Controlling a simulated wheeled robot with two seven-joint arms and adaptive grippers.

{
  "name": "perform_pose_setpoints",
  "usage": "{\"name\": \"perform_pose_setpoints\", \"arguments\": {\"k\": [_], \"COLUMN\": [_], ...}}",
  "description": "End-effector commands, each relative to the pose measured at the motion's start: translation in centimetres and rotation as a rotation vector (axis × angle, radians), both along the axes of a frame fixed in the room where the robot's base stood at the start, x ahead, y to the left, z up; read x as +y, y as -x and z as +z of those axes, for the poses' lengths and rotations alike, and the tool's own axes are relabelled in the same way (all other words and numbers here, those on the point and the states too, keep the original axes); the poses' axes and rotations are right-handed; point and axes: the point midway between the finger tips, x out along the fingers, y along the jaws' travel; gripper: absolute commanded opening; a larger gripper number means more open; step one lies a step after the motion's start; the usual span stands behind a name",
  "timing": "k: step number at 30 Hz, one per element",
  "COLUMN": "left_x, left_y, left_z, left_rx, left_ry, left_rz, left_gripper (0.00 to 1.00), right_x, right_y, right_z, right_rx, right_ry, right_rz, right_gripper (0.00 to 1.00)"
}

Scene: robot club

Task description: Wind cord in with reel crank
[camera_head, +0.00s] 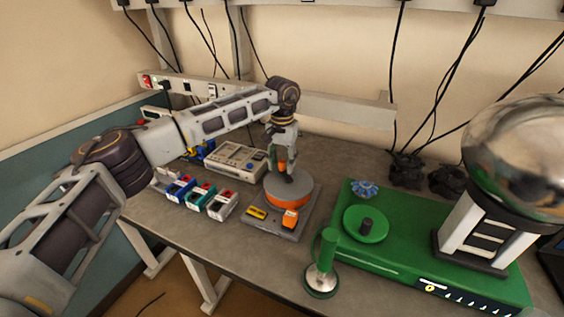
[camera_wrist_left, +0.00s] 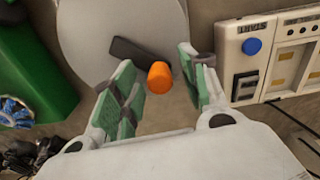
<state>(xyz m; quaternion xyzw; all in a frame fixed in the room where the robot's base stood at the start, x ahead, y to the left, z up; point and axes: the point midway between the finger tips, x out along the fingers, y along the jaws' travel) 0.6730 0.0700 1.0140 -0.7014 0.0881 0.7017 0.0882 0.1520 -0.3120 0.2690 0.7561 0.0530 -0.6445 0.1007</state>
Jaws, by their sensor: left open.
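The reel (camera_head: 303,188) has a grey top disc and an orange lower part, and stands on a grey base plate (camera_head: 314,207) on the bench. Its dark crank arm lies across the disc, with an upright orange knob (camera_wrist_left: 160,75) at one end. My left gripper (camera_head: 282,158) points down over the reel. In the left wrist view its green-padded fingers (camera_wrist_left: 163,88) are apart, on either side of the knob. I see no clear gap closed on the knob. I cannot make out the cord. My right gripper is out of view.
A green unit (camera_head: 400,238) with a chrome sphere (camera_head: 525,150) stands on the right, a green-handled wand (camera_head: 325,255) before it. Small coloured boxes (camera_head: 201,197) and a beige device (camera_head: 236,160) with a blue button sit left of the reel. Black cables hang behind.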

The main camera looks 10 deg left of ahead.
Motion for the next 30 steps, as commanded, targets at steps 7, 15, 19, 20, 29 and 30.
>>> {"name": "perform_pose_setpoints", "arguments": {"k": [7,15,19,20,29,30], "left_x": [0.0,0.0,0.0,0.0,0.0,0.0], "left_y": [-0.1,-0.1,-0.1,-0.1,-0.1,-0.1], "left_z": [1.4,4.9,6.9,7.3,11.0,11.3], "left_rx": [-0.003,-0.002,-0.003,-0.002,-0.002,-0.001], "left_ry": [0.002,0.0,0.001,0.0,0.0,0.0], "left_rz": [0.0,0.0,0.001,0.001,0.0,-0.001], "left_gripper": [0.44,0.44,0.44,0.44,0.44,0.44], "right_x": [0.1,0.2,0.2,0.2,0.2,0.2], "right_y": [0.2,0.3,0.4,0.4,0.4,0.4], "right_z": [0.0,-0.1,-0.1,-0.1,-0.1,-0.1], "right_rx": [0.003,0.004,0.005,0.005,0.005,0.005], "right_ry": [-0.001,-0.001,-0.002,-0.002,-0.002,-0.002], "right_rz": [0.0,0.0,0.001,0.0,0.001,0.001], "right_gripper": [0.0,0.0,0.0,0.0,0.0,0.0]}}
